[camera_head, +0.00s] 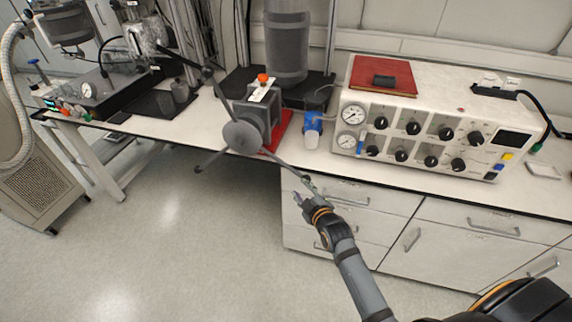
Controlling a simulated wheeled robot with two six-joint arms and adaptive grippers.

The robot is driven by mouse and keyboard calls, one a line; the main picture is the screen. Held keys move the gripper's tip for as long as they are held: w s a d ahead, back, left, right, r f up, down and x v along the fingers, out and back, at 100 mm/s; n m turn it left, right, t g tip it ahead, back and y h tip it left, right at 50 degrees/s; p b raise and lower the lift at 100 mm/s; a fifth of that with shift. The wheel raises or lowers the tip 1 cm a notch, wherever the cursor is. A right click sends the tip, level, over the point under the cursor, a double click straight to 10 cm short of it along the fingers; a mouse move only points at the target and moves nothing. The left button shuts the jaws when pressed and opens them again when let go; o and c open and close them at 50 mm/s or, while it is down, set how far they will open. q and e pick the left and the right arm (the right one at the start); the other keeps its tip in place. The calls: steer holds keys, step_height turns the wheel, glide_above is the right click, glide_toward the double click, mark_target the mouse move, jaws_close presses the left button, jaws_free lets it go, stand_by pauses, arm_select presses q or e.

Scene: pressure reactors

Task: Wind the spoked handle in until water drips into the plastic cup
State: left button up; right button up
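The spoked handle (242,137) is a grey hub with long dark spokes, on the front of a grey block pump at the bench's front edge. One spoke points up-left, one down-left and one down-right toward me. My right gripper (306,189) is at the outer end of the down-right spoke, seeming to touch or overlap it. The fingers are small and partly merge with the spoke, so their grip is unclear. My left gripper is out of view. No dripping water is visible.
A white control console (432,118) with gauges and knobs stands right of the pump, a red book (383,75) on top. A grey cylinder vessel (286,45) rises behind.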

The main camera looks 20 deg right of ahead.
mark_target(290, 169)
steer(key=shift+n+t, duration=0.3)
steer(key=w, duration=0.7)
steer(key=w+a+p, duration=0.1)
steer(key=w, duration=0.3)
jaws_close()
